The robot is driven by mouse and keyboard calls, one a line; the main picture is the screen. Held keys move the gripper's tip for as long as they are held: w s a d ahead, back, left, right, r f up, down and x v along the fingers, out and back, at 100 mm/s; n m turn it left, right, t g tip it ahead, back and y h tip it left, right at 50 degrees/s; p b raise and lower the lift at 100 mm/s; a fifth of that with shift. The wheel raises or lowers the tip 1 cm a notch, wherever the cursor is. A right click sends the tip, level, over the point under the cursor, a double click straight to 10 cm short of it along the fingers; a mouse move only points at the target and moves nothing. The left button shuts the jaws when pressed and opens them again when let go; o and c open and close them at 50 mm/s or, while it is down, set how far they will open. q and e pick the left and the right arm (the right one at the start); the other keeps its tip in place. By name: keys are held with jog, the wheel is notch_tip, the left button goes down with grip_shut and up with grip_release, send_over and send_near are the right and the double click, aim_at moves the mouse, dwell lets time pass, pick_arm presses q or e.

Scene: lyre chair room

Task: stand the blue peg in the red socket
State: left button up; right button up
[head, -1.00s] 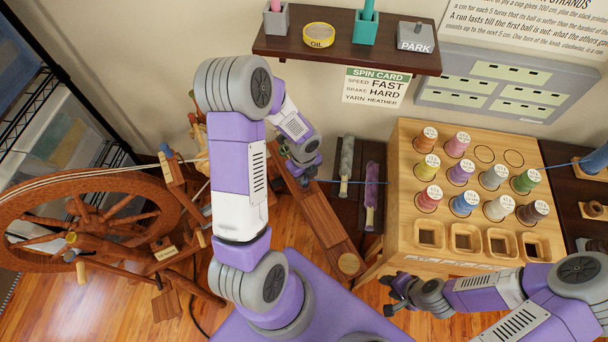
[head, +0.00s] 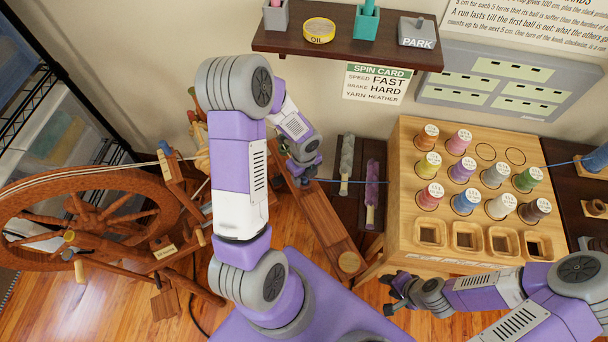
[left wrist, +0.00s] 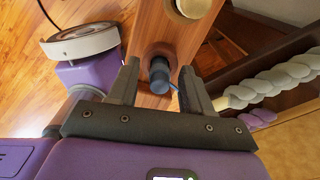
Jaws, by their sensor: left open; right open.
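A small blue-grey peg-like knob (left wrist: 160,72) stands on a wooden plank in the left wrist view, between the fingers of my left gripper (left wrist: 158,78). The fingers are apart, one on each side, and I cannot see them touching it. In the head view my left gripper (head: 306,170) is over the upper end of the sloping plank (head: 325,220), and the knob is mostly hidden there. My right gripper (head: 390,294) is open and empty, low beside the wooden spool table. I cannot clearly pick out a red socket.
The spinning wheel (head: 70,187) stands at left. Yarn hanks (head: 371,190) lie right of my left gripper, with a thin blue strand nearby. The spool table (head: 405,225) holds several spools and square wells. A dark shelf (head: 285,42) hangs above.

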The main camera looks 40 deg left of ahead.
pick_arm(q)
notch_tip(320, 180, up, 8)
jog(key=p, duration=0.3)
jog(key=shift+f, duration=0.25)
